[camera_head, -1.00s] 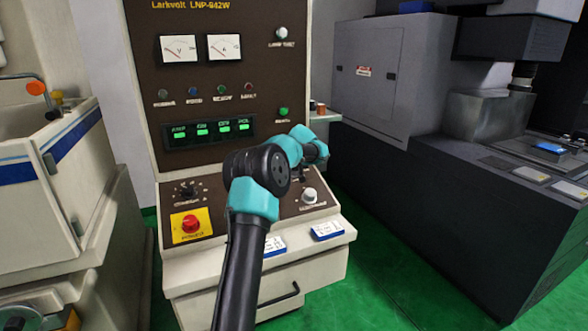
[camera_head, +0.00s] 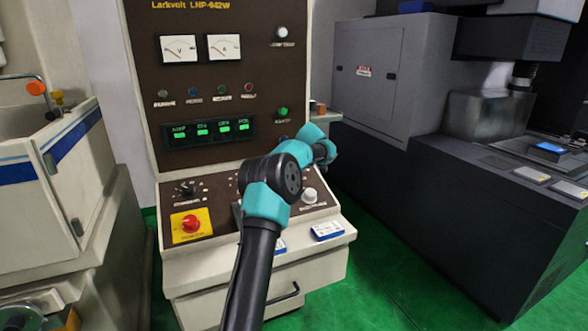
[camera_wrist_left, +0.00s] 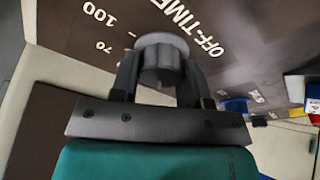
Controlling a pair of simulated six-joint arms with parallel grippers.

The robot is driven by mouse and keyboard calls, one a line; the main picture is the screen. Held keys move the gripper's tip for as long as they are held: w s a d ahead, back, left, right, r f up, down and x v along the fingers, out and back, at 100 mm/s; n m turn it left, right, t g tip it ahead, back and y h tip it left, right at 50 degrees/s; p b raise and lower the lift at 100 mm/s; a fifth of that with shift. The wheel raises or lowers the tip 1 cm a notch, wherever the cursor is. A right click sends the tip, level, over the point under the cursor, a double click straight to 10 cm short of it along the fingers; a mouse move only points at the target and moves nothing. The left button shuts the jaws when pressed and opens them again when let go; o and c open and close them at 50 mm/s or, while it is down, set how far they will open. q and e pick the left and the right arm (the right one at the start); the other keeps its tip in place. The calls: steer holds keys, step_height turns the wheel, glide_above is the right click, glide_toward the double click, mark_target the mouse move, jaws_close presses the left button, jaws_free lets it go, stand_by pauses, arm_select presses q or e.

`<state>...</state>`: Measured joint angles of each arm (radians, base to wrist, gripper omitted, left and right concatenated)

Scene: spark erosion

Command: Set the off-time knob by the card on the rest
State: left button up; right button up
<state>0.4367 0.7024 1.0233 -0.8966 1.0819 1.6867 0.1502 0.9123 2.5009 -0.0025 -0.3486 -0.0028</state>
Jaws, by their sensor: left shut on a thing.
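The off-time knob (camera_wrist_left: 162,50) is a round grey knob in the left wrist view, with the printed word OFF-TIME and the numbers 100 and 70 around it. My left gripper (camera_wrist_left: 158,78) has its two fingers on either side of it and is shut on it. In the head view my arm hides this knob and the gripper. My right gripper is not in view.
A black knob (camera_head: 187,190) and a red button on a yellow plate (camera_head: 190,224) are left on the panel; a white knob (camera_head: 310,196) is close right of my arm. Meters, lamps and a green display (camera_head: 211,130) are above. A dark machine (camera_head: 440,190) stands at right.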

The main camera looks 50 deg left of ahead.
arm_select(q)
steer(key=shift+f+n+g, duration=0.3)
steer(key=shift+n, duration=0.9)
steer(key=o, duration=0.9)
steer(key=shift+o, duration=0.2)
steer(key=shift+r, duration=0.15)
steer(key=v, duration=1.7)
steer(key=shift+r, duration=0.3)
steer(key=shift+a, duration=0.1)
